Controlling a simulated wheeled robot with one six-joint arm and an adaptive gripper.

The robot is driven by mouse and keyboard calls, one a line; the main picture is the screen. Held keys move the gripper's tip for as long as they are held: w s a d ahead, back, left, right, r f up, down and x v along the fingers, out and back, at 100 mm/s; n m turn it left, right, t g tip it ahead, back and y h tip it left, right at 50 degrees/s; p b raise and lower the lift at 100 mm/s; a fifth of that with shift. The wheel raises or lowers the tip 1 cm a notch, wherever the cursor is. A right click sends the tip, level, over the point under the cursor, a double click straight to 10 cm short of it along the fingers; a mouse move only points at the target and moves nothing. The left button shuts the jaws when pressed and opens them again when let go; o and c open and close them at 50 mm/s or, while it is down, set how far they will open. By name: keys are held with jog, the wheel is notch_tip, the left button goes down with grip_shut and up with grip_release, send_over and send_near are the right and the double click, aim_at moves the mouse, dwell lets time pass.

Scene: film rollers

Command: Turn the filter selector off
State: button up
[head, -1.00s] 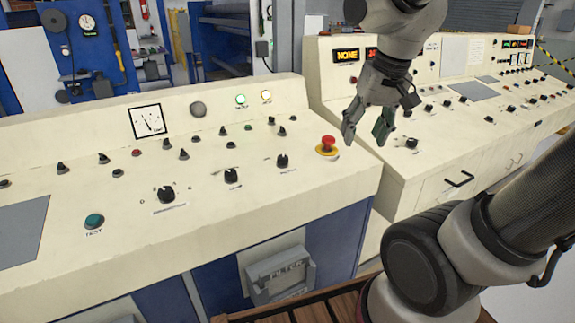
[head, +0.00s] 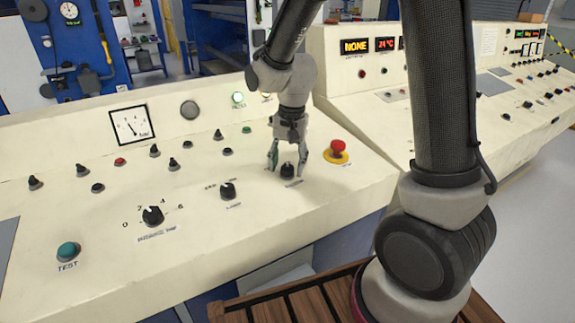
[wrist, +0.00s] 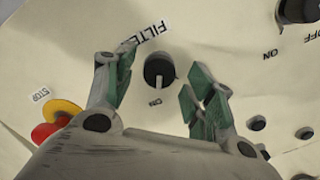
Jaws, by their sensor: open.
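The filter selector (head: 288,171) is a small black rotary knob on the sloping cream console, left of the emergency stop. In the wrist view the knob (wrist: 160,72) sits beside a "FILTER" label, and its white pointer line faces the "ON" mark. My gripper (head: 287,160) points down over the knob with its fingers spread. In the wrist view the green-padded fingers (wrist: 160,78) stand on either side of the knob, with a gap on both sides. Whether the fingertips touch the panel is unclear. No "OFF" mark shows beside this knob.
A red mushroom stop button (head: 338,148) on a yellow base stands close right of my gripper. Another black selector (head: 228,190) lies to the left, with a numbered knob (head: 153,216) further left. A wooden slatted surface (head: 310,303) is below the console front.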

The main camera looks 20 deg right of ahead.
jog(key=shift+f, duration=0.5)
jog(key=c, duration=1)
jog(key=shift+n, duration=0.3)
jog(key=n, duration=1.1)
jog(key=shift+h, duration=0.4)
jog(key=shift+n, duration=0.3)
